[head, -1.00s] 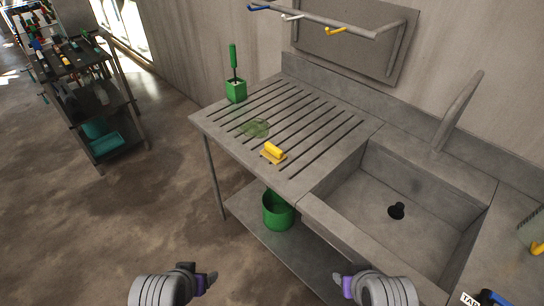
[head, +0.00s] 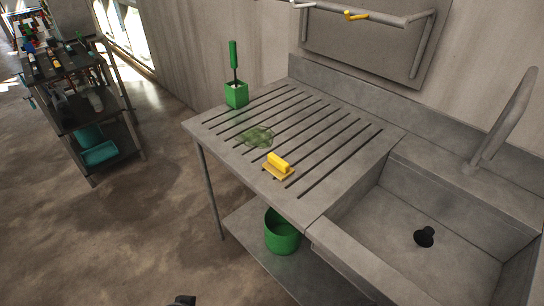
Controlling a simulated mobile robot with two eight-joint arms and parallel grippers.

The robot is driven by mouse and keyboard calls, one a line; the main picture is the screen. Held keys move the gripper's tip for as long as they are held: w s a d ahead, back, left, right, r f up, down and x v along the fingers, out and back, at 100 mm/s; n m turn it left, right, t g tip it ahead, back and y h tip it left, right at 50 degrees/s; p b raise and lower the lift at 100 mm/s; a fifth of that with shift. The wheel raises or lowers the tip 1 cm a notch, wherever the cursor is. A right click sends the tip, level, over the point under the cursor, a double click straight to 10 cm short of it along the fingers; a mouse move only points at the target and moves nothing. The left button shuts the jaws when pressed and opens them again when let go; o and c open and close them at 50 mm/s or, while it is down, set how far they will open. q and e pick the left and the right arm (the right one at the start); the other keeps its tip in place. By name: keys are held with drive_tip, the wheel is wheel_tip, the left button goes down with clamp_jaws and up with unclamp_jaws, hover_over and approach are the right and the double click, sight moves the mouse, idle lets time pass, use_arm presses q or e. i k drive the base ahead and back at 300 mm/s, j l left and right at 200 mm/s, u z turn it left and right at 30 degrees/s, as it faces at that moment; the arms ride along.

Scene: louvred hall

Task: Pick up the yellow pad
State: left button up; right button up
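The yellow pad (head: 279,167) lies on the slatted metal drainboard (head: 325,112), near its front edge, in the head view. It has a raised yellow grip on a flat, tan-edged base. Nothing is touching it from above. Only a small dark piece shows at the bottom edge of the picture, too little to identify as a gripper. Neither gripper can be made out.
A green wet-looking patch (head: 257,137) lies beside the pad. A green holder (head: 236,95) with a brush stands at the back left corner. The sink basin (head: 400,235) is at right. A green bucket (head: 282,231) sits on the lower shelf. A cluttered rack (head: 75,95) stands at left.

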sight(277, 167)
drive_tip(key=i+j, duration=0.4)
drive_tip(key=j, duration=0.25)
drive_tip(key=i+j+z, duration=0.1)
drive_tip(key=z, duration=0.3)
drive_tip(key=j+z, duration=0.2)
drive_tip(key=z, duration=0.2)
drive_tip(key=i+j+z, duration=0.1)
drive_tip(key=z, duration=0.3)
drive_tip(key=j, duration=0.1)
